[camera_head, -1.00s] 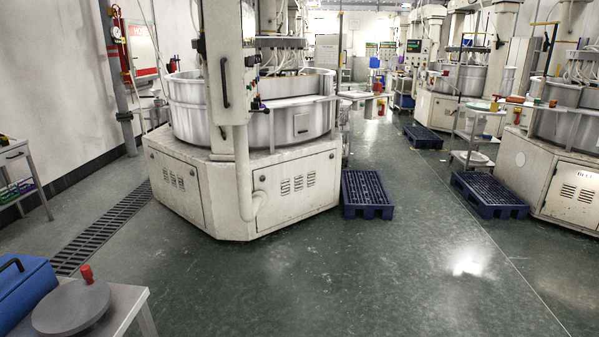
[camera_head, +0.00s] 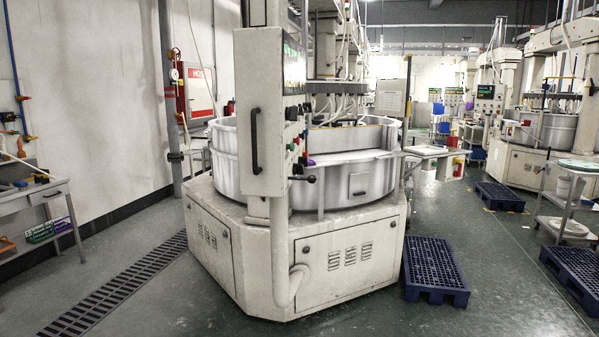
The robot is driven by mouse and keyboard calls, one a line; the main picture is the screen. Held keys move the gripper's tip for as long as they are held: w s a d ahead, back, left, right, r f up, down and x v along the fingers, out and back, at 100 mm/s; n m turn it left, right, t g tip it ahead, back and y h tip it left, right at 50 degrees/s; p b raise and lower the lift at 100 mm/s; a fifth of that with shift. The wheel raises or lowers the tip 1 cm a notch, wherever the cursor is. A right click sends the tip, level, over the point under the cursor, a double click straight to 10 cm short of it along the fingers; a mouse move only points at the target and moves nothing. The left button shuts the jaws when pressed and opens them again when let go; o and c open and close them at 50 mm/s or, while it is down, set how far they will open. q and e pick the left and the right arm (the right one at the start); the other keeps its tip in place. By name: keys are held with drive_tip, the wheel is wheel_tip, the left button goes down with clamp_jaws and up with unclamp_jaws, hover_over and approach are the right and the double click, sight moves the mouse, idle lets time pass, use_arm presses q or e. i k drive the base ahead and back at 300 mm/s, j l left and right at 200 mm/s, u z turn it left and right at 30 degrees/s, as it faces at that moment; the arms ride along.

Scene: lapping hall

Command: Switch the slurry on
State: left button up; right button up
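A large lapping machine (camera_head: 366,243) with a cream base and a round metal tub (camera_head: 345,184) stands in the middle of the head view. Its tall control cabinet (camera_head: 258,110) faces mostly away, toward the right. The cabinet's right face carries a screen (camera_head: 294,66) and several knobs and buttons (camera_head: 296,142), seen at a steep angle. A black-knobbed lever (camera_head: 308,179) sticks out below them. I cannot tell which control is for the slurry or how it is set. Neither of my grippers is in view.
Blue pallets lie on the floor right of the machine, one close by (camera_head: 434,268) and others further right (camera_head: 499,196). A floor drain grate (camera_head: 120,288) runs along the left. A side table (camera_head: 45,195) stands at the left wall. A trolley (camera_head: 566,200) is at the right.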

sight(298, 168)
drive_tip(key=i+l+u, duration=0.15)
drive_tip(key=i, duration=0.4)
drive_tip(key=i+l+u, duration=0.15)
drive_tip(key=i, duration=0.35)
